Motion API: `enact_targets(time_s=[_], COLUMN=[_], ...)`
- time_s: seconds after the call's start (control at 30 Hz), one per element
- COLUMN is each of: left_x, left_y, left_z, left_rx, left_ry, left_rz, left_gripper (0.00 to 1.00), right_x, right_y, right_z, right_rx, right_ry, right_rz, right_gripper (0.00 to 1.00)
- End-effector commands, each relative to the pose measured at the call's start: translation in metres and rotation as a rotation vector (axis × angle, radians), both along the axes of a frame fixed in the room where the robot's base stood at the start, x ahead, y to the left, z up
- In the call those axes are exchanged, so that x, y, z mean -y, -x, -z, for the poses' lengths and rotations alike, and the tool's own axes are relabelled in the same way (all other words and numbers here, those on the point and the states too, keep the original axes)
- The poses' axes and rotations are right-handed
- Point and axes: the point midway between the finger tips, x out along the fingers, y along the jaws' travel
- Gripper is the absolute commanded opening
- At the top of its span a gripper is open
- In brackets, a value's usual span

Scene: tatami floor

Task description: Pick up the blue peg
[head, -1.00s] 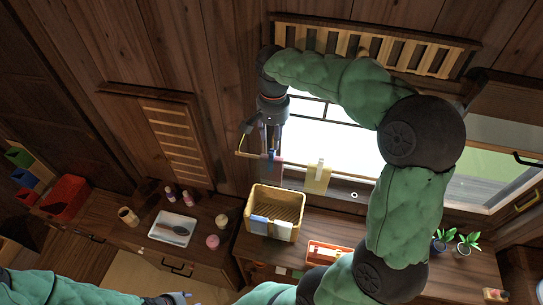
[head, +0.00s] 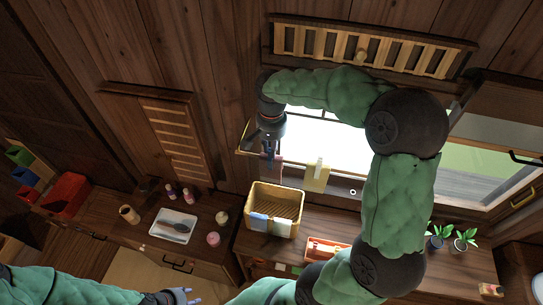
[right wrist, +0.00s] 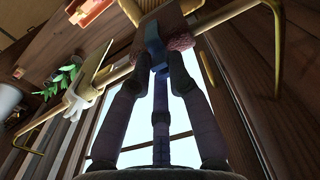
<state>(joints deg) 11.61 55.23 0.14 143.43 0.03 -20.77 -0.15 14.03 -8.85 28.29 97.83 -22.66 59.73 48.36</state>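The blue peg (right wrist: 153,45) clips a pinkish-brown cloth (right wrist: 168,25) to the brass rail in the right wrist view. In the head view the cloth (head: 271,166) hangs in front of the window, and the peg is mostly hidden behind my fingers. My right gripper (head: 270,150) points down at the rail from above. In the right wrist view its fingers (right wrist: 158,65) stand apart around the near end of the peg, and contact is unclear. My left gripper (head: 188,296) is low at the bottom edge, empty, its fingers apart.
A yellow cloth (head: 317,176) with a pale peg hangs close by on the same rail. Below stands a yellow basket (head: 275,198) with cloths over its edge, beside an orange tray (head: 325,248). Potted plants (head: 466,238) are at right. A white tray (head: 174,225) is at left.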

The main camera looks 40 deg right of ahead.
Motion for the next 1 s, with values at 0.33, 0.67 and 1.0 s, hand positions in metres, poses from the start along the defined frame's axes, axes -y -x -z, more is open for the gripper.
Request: enact_targets(time_s=[0.33,0.67,1.0], left_x=[0.000,0.000,0.000], left_y=[0.000,0.000,0.000], left_z=[0.001,0.010,0.013], left_rx=[0.000,0.000,0.000], left_ry=[0.000,0.000,0.000], left_rz=[0.000,0.000,0.000], left_gripper=[0.40,0.40,0.40], right_x=[0.000,0.000,0.000], right_y=[0.000,-0.001,0.000], right_z=[-0.003,-0.054,-0.099], right_rx=[0.001,0.006,0.001], right_ry=[0.000,0.001,0.000], right_rz=[0.000,0.000,-0.001], right_gripper=[0.00,0.00,0.00])
